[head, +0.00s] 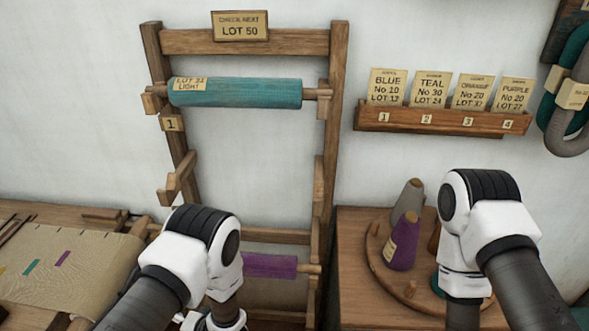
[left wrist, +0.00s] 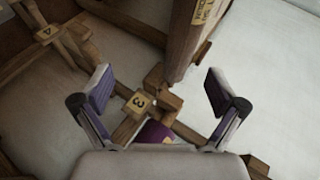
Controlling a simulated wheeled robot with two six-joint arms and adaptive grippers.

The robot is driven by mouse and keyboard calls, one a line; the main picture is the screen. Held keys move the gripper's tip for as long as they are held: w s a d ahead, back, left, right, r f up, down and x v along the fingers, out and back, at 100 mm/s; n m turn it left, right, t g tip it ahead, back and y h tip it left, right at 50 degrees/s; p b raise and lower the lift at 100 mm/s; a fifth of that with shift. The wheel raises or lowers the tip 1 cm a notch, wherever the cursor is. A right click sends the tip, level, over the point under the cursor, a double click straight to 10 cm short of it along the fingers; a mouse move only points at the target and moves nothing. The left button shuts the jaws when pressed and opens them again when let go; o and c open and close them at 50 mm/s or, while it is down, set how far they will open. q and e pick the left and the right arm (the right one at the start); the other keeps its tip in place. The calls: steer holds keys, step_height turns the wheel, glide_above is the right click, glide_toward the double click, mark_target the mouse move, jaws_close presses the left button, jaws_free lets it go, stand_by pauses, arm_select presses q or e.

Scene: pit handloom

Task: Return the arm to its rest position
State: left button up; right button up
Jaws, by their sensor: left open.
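My left arm (head: 195,260) reaches in from the lower left in the head view, in front of the wooden rack (head: 338,100). In the left wrist view my left gripper (left wrist: 158,85) is open, with its two purple-padded fingers wide apart and nothing between them. A purple roll (head: 270,265) lies low on the rack, partly hidden by my left arm. Its purple end also shows in the left wrist view (left wrist: 154,132), near the bracket marked 3 (left wrist: 139,102). My right arm (head: 490,235) is bent at the right, with its gripper below the picture.
A teal roll (head: 235,93) rests on the upper brackets. A round wooden board (head: 375,258) with cones, one purple (head: 403,243), stands on the right table, partly behind my right arm. A card rack (head: 445,121) hangs on the wall. A cloth-covered loom (head: 70,265) is at left.

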arm_select(q)
steer(key=s+a+f+g+h+b, duration=0.25)
steer(key=s+f+h+b, duration=0.25)
steer(key=s+f+b, duration=0.45)
steer(key=s+d+n+g+h, duration=0.1)
steer(key=s+d+h, duration=0.2)
steer(key=s, duration=0.4)
steer(key=s+d+n+g+h+p, duration=0.1)
steer(key=s+d+n+g+h, duration=0.1)
steer(key=s+d, duration=0.2)
steer(key=s, duration=0.3)
steer(key=shift+s+d+r+h, duration=0.25)
steer(key=shift+s+h, duration=0.15)
steer(key=shift+w+a+f, duration=0.1)
